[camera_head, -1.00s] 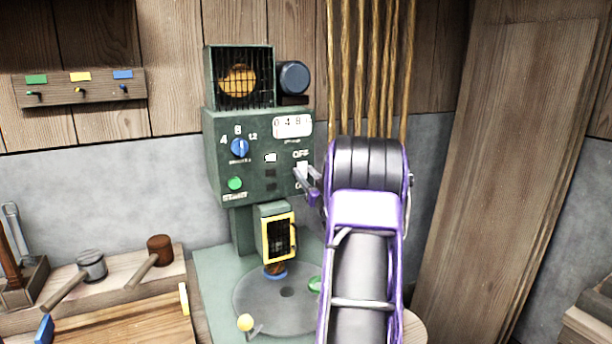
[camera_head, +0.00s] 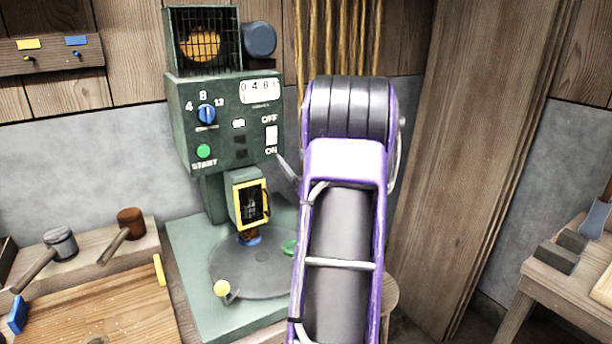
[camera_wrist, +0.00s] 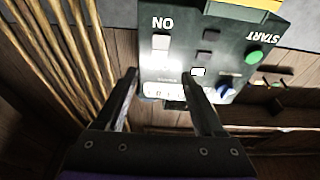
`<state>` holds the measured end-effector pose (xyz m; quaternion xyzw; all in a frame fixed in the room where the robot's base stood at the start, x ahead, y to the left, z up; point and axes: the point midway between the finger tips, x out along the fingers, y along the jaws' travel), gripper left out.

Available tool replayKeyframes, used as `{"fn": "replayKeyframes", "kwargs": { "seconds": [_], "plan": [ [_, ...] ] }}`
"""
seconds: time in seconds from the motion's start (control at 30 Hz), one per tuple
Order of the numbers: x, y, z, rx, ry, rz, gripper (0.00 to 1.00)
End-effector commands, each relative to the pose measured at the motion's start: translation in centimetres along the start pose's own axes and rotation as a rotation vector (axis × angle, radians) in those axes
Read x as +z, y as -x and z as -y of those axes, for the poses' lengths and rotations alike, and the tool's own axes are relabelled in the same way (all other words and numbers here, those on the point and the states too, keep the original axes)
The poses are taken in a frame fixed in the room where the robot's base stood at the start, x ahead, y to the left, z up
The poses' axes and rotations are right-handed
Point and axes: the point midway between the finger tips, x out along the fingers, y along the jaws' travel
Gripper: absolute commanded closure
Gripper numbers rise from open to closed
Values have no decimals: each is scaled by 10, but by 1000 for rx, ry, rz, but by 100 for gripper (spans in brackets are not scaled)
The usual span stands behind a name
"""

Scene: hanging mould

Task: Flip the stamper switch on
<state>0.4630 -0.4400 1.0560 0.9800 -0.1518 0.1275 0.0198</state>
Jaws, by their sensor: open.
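The stamper is a green machine (camera_head: 222,120) in the middle-left of the head view. Its white rocker switch (camera_head: 271,135) sits at the panel's right side, between OFF above and ON below. Which way it is tipped I cannot tell. In the wrist view the panel is upside down, with the switch (camera_wrist: 161,42) beside the ON label. My gripper (camera_wrist: 160,82) is open and empty, its fingers apart in front of the panel, with the switch beyond the gap. In the head view only a finger (camera_head: 288,168) shows, below right of the switch; my arm hides the rest.
The panel also bears a blue dial (camera_head: 207,114) and a green START button (camera_head: 204,151). Below are a yellow-framed guard (camera_head: 251,204) and a round plate (camera_head: 235,268). Ropes (camera_head: 340,40) hang behind my arm. Mallets (camera_head: 60,243) lie on the left.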

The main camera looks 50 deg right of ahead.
Motion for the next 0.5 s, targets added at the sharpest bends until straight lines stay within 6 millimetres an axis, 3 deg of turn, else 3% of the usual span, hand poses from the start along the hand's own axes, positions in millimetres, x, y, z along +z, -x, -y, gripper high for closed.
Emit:
{"fn": "replayKeyframes", "kwargs": {
  "seconds": [0.2,0.5],
  "plan": [
    [0,46,0,3,-2,1,30],
    [0,70,0,0,0,-1,30]
  ]
}}
